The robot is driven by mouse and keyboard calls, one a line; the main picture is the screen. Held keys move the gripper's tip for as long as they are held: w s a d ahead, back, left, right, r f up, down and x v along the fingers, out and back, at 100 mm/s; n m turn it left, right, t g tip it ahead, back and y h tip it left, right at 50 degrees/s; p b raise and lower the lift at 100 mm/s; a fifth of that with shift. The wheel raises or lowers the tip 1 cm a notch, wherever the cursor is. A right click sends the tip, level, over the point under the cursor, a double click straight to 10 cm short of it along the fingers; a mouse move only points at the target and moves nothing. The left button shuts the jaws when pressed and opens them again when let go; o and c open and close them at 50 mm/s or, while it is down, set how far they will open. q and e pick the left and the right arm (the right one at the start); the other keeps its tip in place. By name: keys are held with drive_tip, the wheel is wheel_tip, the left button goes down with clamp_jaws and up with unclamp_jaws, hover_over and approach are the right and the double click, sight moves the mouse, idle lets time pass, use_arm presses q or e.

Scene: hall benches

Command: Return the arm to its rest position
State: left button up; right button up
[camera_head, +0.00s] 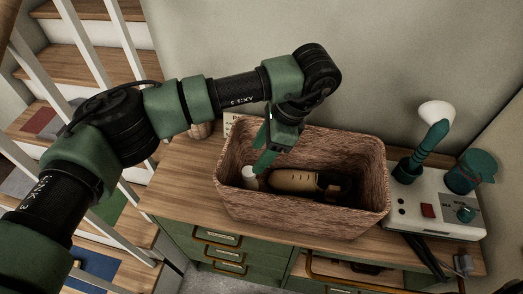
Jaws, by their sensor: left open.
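My left arm comes in from the left and bends down at a dark wrist joint. My left gripper (270,154) points down at the left part of a brown woven basket (305,214), with its green fingers at or inside the rim. It is open, and I see nothing held in it. A tan bottle-like item (293,180) with a dark end lies in the basket. A small white item (250,174) is close below the fingertips; I cannot tell if they touch. My right gripper is not in view.
The basket stands on a green cabinet with a wooden top (180,192). A white device (428,197) with a switch and green parts stands right of the basket. A small pot (199,130) and a card are behind the arm. White stair railings (84,50) are at left.

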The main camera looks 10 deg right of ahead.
use_arm(q)
drive_tip(key=shift+d+r, duration=0.15)
drive_tip(key=shift+r, duration=0.15)
